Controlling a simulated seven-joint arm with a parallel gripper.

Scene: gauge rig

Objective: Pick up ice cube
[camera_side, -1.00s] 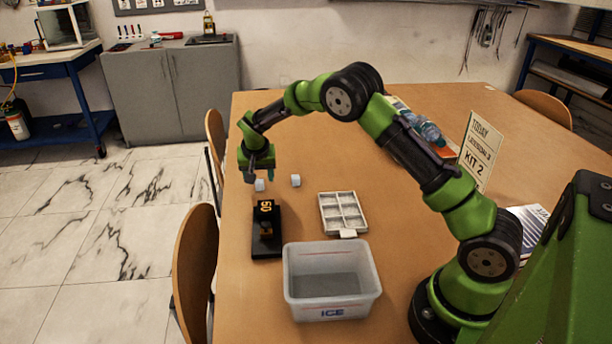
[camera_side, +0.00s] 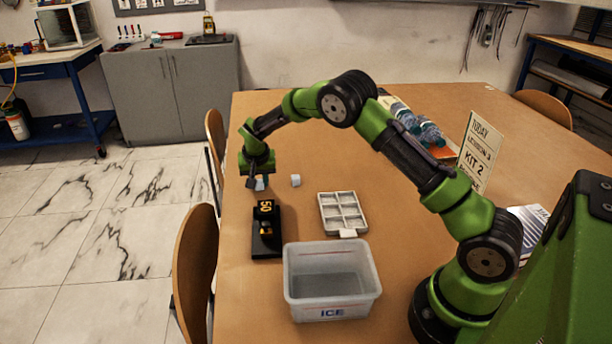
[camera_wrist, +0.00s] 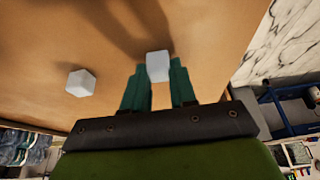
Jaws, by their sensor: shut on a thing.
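My gripper (camera_side: 259,184) is low at the left edge of the table, pointing down. It is shut on a small whitish ice cube (camera_wrist: 158,66), which sits between the teal fingertips (camera_wrist: 157,75) in the wrist view. In the side view that cube (camera_side: 260,186) is mostly hidden by the fingers, and I cannot tell whether it touches the table. A second ice cube (camera_side: 296,180) lies on the table just to the right; it also shows at the left of the wrist view (camera_wrist: 81,82), apart from the fingers.
A black device marked 50 (camera_side: 266,238) lies in front of my gripper. A white sectioned tray (camera_side: 323,223) and a clear bin marked ICE (camera_side: 330,300) stand nearer my base. A kit sign (camera_side: 480,150) and bottles (camera_side: 430,132) are at the right. Chairs (camera_side: 195,262) flank the left edge.

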